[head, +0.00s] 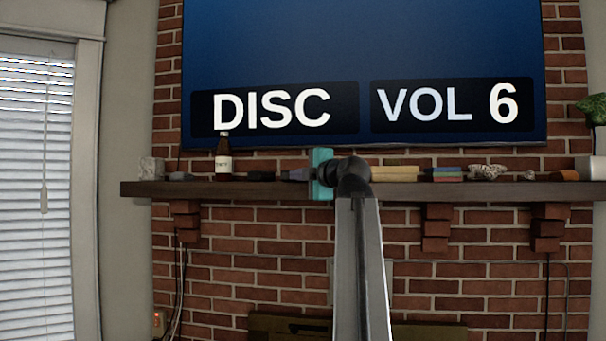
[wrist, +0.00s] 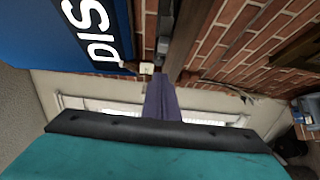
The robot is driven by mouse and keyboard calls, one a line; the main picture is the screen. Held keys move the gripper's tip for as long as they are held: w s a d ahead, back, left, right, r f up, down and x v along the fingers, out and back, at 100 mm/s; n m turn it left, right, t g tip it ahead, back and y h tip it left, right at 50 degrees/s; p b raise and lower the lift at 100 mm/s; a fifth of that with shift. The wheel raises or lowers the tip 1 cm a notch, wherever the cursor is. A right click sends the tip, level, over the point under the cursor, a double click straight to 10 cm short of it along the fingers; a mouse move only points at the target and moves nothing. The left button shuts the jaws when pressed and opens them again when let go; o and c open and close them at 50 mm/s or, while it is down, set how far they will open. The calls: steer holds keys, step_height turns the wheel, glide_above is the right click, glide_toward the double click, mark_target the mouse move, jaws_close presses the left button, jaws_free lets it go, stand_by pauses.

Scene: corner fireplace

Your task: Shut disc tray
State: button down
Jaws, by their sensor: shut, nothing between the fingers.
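In the head view my gripper (head: 288,174) is at mantel height, in front of the shelf. Its teal hand (head: 322,160) shows beside the dark wrist joint, and its fingers point left along the shelf. In the wrist view the purple-grey fingers (wrist: 160,90) are together and empty, reaching out from the teal hand below. I cannot make out a disc tray or its player in either view. My arm and hand hide part of the shelf. The screen (head: 360,45) above shows "DISC" and "VOL 6"; part of it also shows in the wrist view (wrist: 60,40).
The dark wooden mantel (head: 480,191) crosses the brick wall. On it stand a brown bottle (head: 223,158), a pale block (head: 151,168), yellowish books (head: 394,173), a coloured stack (head: 444,173) and a white lumpy object (head: 486,172). A window with blinds (head: 35,190) is at the left.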

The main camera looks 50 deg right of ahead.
steer(key=shift+w+d+p, duration=0.9)
steer(key=shift+w+d, duration=1.1)
steer(key=shift+d, duration=0.15)
